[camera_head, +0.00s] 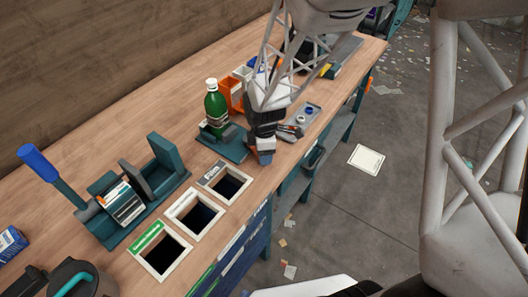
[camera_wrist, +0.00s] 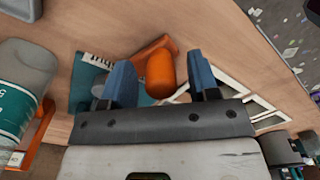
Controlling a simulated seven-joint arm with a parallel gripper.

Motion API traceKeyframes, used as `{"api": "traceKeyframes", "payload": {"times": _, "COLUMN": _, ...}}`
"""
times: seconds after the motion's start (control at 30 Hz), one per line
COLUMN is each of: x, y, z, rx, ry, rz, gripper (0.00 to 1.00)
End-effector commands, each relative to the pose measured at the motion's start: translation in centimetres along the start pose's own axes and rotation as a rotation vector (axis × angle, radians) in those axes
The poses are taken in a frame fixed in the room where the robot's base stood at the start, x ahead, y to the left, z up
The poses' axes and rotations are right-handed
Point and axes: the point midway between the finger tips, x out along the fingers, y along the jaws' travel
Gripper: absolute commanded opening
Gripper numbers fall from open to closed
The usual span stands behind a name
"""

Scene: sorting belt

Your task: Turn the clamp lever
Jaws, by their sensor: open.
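The clamp lever is orange, with a rounded knob (camera_wrist: 160,72) and a flat arm (camera_wrist: 152,47) in the wrist view. It sits over a teal base plate (camera_wrist: 88,72) with a dark and white scale marking. My gripper (camera_wrist: 162,86) is open, with its blue fingers on either side of the knob. I see gaps between knob and fingers, so it is not gripped. In the head view my gripper (camera_head: 264,154) is at the right end of the teal base (camera_head: 226,146) and hides the lever. A green bottle (camera_head: 216,108) stands at the base's back edge.
Three framed bench openings, one of them a white frame (camera_head: 172,210), lie in front of the base. A teal press (camera_head: 130,205) with a blue-handled lever (camera_head: 42,165) stands at the left. An orange bin (camera_head: 231,92) is behind the bottle. Bare wood (camera_head: 130,110) lies at the back.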

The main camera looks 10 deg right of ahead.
Motion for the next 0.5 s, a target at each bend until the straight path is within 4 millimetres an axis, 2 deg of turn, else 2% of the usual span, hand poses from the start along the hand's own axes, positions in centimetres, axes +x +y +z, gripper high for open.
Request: {"api": "traceKeyframes", "payload": {"times": 0.5, "x": -5.8, "y": 0.0, "z": 0.0, "rx": 0.0, "ry": 0.0, "rz": 0.002, "gripper": 0.55}}
